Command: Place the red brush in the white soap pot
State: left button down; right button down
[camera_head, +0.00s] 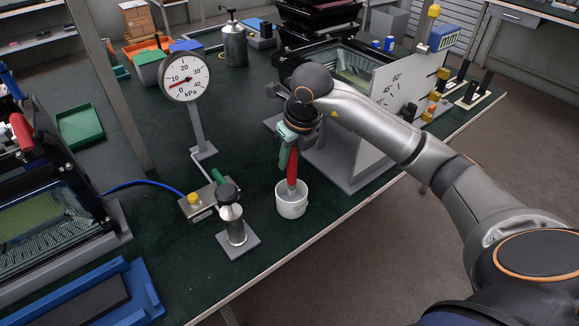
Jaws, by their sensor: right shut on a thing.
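The red brush (292,168) is upright, held by its handle in my right gripper (288,146), whose jaws are shut on it. The white soap pot (291,204) stands on the dark green table top near the front edge. The brush's lower end reaches into the mouth of the pot, below the gripper. I cannot tell whether the brush touches the pot's bottom. My right arm comes in from the right. My left gripper is not in view.
A pressure gauge (186,77) on a post stands behind left. A small metal dispenser (232,221) stands just left of the pot. A housing with a white panel (403,86) is behind right. A blue tray (142,289) lies at front left. The table's front edge is close.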

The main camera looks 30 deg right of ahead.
aim_at(290, 168)
jog(key=shift+f, duration=1.6)
jog(key=shift+f, duration=0.2)
jog(key=c, duration=0.7)
grip_release()
jog(key=shift+c, duration=0.2)
jog(key=shift+r, duration=0.15)
jog(key=p+v, duration=0.1)
jog(key=v, duration=1.1)
jog(key=shift+r, duration=0.1)
